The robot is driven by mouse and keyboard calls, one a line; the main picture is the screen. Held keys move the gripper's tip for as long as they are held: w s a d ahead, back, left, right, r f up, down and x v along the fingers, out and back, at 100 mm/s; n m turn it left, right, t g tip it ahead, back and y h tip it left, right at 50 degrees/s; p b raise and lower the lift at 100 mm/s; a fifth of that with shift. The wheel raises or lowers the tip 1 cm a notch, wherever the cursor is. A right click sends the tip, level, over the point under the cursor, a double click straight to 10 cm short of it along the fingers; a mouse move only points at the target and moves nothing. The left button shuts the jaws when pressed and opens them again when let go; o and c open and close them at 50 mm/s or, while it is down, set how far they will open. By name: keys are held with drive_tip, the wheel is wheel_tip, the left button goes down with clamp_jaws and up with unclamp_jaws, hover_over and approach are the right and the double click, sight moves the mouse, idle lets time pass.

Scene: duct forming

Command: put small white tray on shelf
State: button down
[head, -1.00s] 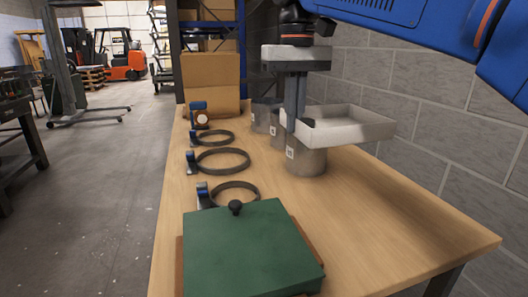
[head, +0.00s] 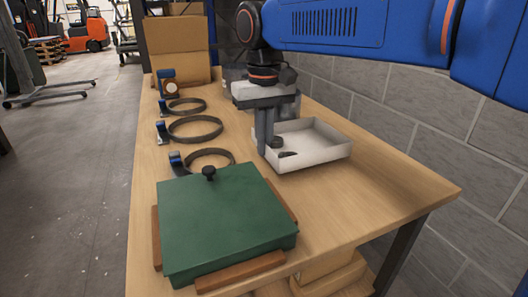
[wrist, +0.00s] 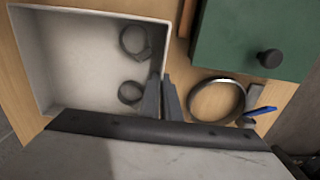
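The small white tray (head: 325,152) is a shallow, open box at the right half of the workbench in the head view. It holds small dark ring clamps, and two show inside it in the wrist view (wrist: 75,60). My gripper (head: 266,145) points down at the tray's left wall, with its fingers closed on that wall. In the wrist view the fingers (wrist: 162,98) stand either side of the tray's edge. The tray looks about level; I cannot tell whether it touches the bench. A shelf under the bench (head: 362,288) shows partly at the bottom, with cardboard boxes on it.
A green box with a black knob (head: 225,220) sits in front on the wooden bench (head: 370,210). Several ring clamps (head: 195,129) lie along the left. Cardboard (head: 178,50) stands at the back. A block wall (head: 380,110) borders the right; the front right bench top is clear.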

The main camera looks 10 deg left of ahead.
drive_tip(key=shift+f, duration=1.4)
drive_tip(key=shift+f, duration=0.15)
drive_tip(key=c, duration=2)
unclamp_jaws()
